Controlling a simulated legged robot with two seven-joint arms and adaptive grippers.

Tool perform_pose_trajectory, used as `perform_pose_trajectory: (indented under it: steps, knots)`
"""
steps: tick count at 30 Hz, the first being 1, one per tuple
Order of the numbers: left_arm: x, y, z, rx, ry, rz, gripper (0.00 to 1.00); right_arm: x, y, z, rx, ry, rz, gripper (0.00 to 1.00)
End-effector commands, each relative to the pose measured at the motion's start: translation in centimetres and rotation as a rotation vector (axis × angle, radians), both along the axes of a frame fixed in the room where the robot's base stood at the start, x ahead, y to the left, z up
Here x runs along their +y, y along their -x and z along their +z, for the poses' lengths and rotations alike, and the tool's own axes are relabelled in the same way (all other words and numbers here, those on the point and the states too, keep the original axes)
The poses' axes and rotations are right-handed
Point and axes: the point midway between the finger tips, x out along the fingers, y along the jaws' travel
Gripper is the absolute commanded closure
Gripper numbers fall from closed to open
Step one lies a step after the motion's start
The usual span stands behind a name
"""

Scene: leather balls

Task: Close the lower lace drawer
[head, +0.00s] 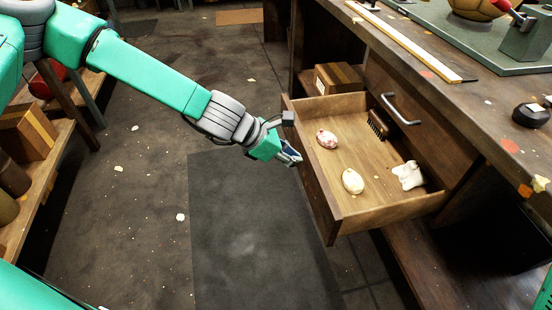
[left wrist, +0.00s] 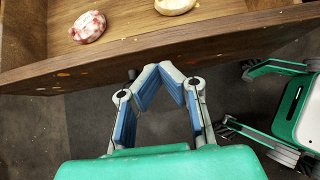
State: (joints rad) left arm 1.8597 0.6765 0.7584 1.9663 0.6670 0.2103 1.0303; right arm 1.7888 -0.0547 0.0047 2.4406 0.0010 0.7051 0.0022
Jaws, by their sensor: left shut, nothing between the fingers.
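The lower drawer (head: 375,214) is pulled out of the wooden bench, its open top showing two pale rounded balls, a brush and a crumpled white piece inside. Its front board also crosses the left wrist view (left wrist: 160,52). My left gripper (head: 294,155) is shut and empty, just outside the front board in the head view. In the left wrist view its blue-grey fingertips (left wrist: 158,72) meet at the board's lower edge; whether they touch it I cannot tell. My right gripper (left wrist: 235,100) shows at the right of that view, fingers apart and empty.
An upper drawer front with a metal handle (head: 401,109) is above the open drawer. A cardboard box (head: 338,78) is behind it. The bench top (head: 440,75) overhangs at right. A dark mat (head: 250,225) and clear floor lie before the drawer; a wooden shelf (head: 48,170) stands left.

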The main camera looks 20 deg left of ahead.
Motion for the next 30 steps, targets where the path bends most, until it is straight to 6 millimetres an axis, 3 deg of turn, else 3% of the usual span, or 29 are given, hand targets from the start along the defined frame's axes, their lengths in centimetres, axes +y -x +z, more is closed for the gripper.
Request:
perform_pose_trajectory:
  steps: [20, 26, 30]
  knots:
    - [-1.4, -0.9, 0.0, 0.001, 0.000, 0.001, 1.00, 0.0, 0.0, -0.2, 0.000, 0.000, 0.000, 0.27]
    - [-3.7, -2.0, 0.0, 0.002, 0.000, -0.003, 1.00, 0.0, 0.0, 0.1, 0.000, 0.000, 0.000, 0.27]
    - [-6.6, -3.0, 0.0, 0.001, 0.001, -0.004, 1.00, 0.0, 0.0, 0.3, 0.000, 0.000, 0.000, 0.27]
